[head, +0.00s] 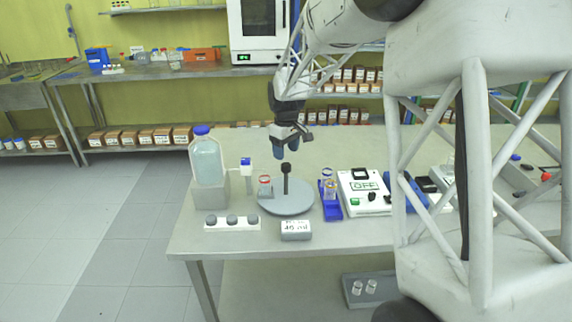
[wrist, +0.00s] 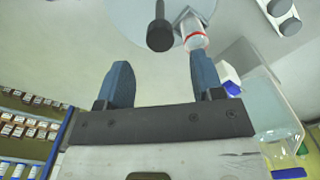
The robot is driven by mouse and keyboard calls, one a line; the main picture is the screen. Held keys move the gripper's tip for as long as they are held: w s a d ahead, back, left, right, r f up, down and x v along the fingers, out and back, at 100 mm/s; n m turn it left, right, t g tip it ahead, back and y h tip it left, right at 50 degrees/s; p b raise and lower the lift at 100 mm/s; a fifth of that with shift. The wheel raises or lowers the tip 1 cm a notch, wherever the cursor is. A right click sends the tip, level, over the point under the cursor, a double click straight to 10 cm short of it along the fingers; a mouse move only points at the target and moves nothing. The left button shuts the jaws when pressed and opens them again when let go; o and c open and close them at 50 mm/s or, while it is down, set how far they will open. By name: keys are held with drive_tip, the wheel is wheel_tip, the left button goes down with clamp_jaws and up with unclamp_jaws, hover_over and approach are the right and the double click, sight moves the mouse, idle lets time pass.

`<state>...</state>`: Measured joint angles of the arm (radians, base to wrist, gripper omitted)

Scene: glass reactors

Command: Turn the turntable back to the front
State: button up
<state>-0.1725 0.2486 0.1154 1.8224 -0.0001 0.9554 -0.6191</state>
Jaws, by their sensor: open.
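The turntable is a round grey disc (head: 298,204) on the table, with a dark upright knob post (head: 286,180) rising from it. A small glass vessel with a red rim (head: 265,187) stands at the disc's left side. My gripper (head: 294,143) is open and empty, above and behind the post, apart from it. In the wrist view the open blue fingers (wrist: 160,85) point toward the disc (wrist: 120,14). The post (wrist: 159,28) and the red-rimmed vessel (wrist: 193,32) show beyond the fingertips, near the top.
A large blue-capped bottle (head: 208,160) stands left of the turntable, with a blue-topped post (head: 247,170) between them. A blue rack with glassware (head: 331,207) and a white device reading OFF (head: 364,193) stand right.

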sight(286, 164)
drive_tip(key=shift+f, duration=2.8)
drive_tip(key=shift+c, duration=0.4)
clamp_jaws()
